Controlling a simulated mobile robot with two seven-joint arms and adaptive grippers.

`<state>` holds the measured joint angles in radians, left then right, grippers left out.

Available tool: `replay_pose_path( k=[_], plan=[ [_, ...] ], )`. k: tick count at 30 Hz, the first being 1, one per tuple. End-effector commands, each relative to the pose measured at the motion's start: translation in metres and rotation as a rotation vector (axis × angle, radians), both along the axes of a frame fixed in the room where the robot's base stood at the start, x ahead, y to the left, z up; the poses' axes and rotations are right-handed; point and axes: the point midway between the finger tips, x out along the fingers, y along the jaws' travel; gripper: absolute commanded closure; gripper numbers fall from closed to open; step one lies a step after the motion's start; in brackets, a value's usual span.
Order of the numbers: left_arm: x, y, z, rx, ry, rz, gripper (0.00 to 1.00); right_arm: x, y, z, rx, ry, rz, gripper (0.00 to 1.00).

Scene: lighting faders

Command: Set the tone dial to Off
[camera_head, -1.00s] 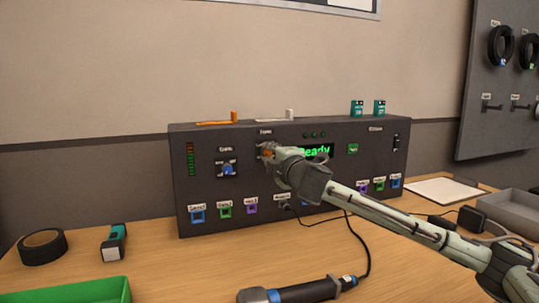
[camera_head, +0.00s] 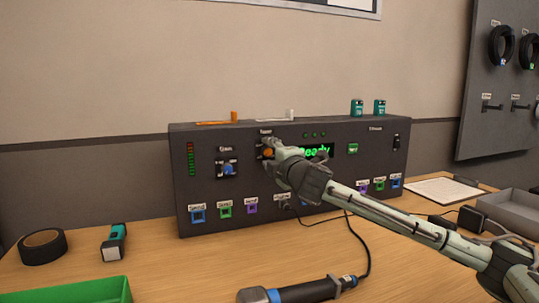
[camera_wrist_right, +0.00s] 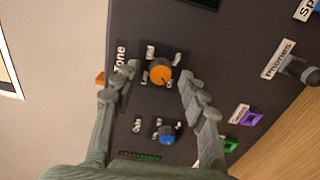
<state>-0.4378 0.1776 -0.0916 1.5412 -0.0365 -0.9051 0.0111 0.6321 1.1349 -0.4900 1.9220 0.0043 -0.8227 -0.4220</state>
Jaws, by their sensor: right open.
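The tone dial (camera_wrist_right: 160,75) is an orange-capped round knob on the dark panel, under the "Tone" label in the wrist view. Small white position labels surround it. The direction of its pointer is too small to tell. In the head view the tone dial (camera_head: 268,153) is mostly hidden by my right gripper (camera_head: 267,147). In the wrist view my right gripper (camera_wrist_right: 158,72) is open, with one finger on each side of the dial. Gaps show between the fingers and the knob; depth contact cannot be told. My left gripper is not in view.
The blue gain dial (camera_head: 228,169) sits left of the tone dial. The green "Ready" display (camera_head: 318,151) is just right, partly behind my gripper. A cabled tool (camera_head: 305,290), tape roll (camera_head: 43,246) and green tray (camera_head: 75,291) lie in front.

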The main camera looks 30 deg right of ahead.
Motion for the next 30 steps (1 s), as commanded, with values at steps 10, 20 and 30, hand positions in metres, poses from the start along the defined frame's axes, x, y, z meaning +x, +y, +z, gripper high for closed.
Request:
replay_pose_path(
  k=[10, 20, 30],
  plan=[
    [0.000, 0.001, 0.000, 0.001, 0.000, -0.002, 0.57, -0.031, 0.007, -0.001, -0.005, 0.004, 0.001, 0.57],
    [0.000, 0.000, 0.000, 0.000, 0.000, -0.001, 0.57, -0.097, 0.025, -0.001, -0.009, 0.005, 0.004, 0.57],
    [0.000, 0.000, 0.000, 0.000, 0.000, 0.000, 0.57, -0.116, 0.028, 0.000, -0.002, 0.000, 0.001, 0.57]
  ],
)
